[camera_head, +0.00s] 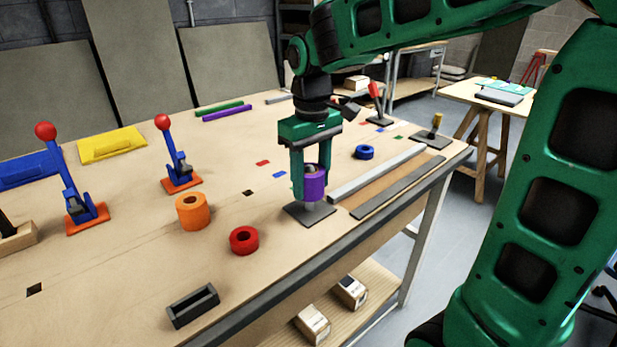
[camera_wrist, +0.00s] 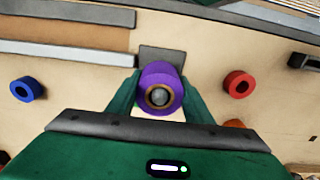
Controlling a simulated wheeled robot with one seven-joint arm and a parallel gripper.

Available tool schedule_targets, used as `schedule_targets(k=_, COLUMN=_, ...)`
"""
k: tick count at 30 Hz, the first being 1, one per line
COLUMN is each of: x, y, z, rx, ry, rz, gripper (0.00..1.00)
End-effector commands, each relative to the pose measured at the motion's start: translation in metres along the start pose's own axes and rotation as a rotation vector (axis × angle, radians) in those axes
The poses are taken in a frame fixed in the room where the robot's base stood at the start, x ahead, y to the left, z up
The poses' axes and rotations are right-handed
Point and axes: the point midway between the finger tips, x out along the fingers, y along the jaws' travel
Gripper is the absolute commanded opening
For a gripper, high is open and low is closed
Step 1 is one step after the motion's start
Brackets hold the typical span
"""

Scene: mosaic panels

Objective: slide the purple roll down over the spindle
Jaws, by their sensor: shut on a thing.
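The purple roll (camera_head: 315,187) is between the fingers of my gripper (camera_head: 311,180), which is shut on it. The spindle's grey base plate (camera_head: 297,211) lies flat on the bench directly below. A pale part of the spindle (camera_head: 313,206) shows between the roll and the plate, so the roll is above the plate. In the wrist view the roll (camera_wrist: 163,76) faces the camera, and the round grey spindle top (camera_wrist: 160,97) shows inside its hole. The roll appears to be around the upper spindle; its exact height is hard to tell.
A red roll (camera_head: 244,240), an orange roll (camera_head: 193,211) and a blue roll (camera_head: 364,153) stand on the bench apart from the spindle. Grey strips (camera_head: 378,174) lie to the right. Blue clamps with red knobs (camera_head: 172,160) stand to the left. A dark open box (camera_head: 193,305) is near the front edge.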

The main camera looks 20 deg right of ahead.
Motion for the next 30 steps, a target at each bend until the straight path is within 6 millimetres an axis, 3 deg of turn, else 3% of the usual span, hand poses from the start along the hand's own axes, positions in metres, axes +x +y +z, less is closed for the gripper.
schedule_targets(k=30, x=0.022, y=0.000, z=0.000, rx=0.000, ry=-0.001, rz=0.000, gripper=0.21)
